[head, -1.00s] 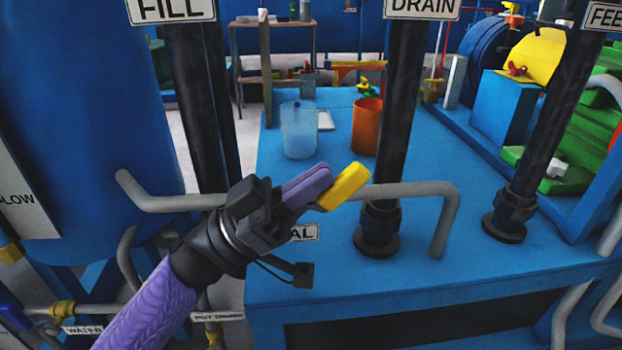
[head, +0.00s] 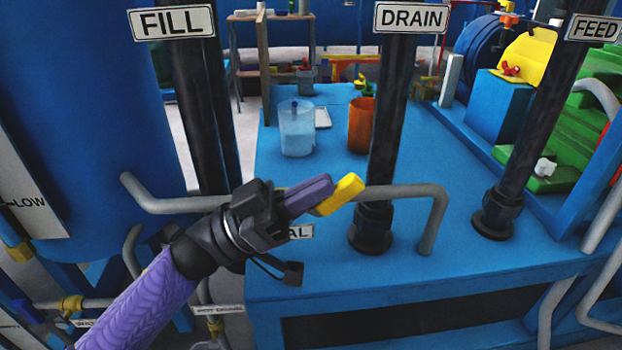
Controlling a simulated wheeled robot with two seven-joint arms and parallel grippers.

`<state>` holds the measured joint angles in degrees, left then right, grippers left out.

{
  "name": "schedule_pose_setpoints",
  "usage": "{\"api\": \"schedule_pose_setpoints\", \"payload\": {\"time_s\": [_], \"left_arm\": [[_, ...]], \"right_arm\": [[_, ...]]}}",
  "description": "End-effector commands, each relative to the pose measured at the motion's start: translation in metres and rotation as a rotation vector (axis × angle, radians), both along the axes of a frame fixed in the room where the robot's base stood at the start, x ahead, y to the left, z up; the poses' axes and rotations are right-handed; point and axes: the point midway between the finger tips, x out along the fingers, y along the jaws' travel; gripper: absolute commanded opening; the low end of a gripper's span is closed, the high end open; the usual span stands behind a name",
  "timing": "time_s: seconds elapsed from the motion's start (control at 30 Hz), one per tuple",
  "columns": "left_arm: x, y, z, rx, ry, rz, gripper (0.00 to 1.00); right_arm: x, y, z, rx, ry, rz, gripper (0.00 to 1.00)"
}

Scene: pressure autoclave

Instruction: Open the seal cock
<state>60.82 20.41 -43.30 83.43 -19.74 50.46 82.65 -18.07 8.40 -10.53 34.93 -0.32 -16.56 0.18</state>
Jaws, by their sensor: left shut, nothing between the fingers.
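The seal cock's yellow lever (head: 342,195) shows at the grey pipe in the middle of the head view. It slants up to the right. Its pivot and valve body are hidden behind my gripper. A white plate ending in "AL" (head: 301,232) sits just below, its left part covered. My left gripper (head: 309,192) comes in from the lower left with its purple fingers shut and empty. The fingers lie close alongside the lever's left side, and I cannot tell whether they touch it. My right gripper is not in view.
The grey pipe (head: 412,192) runs across above the blue bench (head: 460,262) and bends down at right. A clear beaker (head: 296,135) and an orange cup (head: 361,130) stand further back.

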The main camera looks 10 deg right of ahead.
Motion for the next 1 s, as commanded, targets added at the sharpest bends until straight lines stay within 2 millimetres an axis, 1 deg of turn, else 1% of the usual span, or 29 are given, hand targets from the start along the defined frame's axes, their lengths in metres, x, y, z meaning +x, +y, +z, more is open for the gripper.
{"api": "schedule_pose_setpoints", "payload": {"time_s": [0.03, 0.17, 0.27, 0.3, 0.6, 0.8, 1.0], "left_arm": [[-0.001, 0.000, 0.005, 0.017, -0.004, 0.001, 0.00], [-0.001, -0.003, 0.005, 0.074, -0.005, -0.001, 0.00], [-0.001, -0.006, 0.007, 0.146, -0.008, 0.001, 0.00], [-0.001, -0.008, 0.007, 0.185, -0.008, 0.001, 0.00], [-0.001, -0.022, -0.010, 0.450, -0.006, 0.000, 0.00], [0.000, -0.028, -0.022, 0.587, -0.004, 0.000, 0.00], [0.000, -0.031, -0.031, 0.681, -0.003, 0.000, 0.00]], "right_arm": [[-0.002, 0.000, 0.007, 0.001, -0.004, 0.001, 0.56], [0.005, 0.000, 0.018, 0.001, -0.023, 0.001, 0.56], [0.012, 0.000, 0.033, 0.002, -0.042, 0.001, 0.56], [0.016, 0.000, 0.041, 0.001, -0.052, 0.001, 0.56], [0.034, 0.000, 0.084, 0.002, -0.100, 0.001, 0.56], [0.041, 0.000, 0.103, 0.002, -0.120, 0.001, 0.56], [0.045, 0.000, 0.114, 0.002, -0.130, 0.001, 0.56]]}}
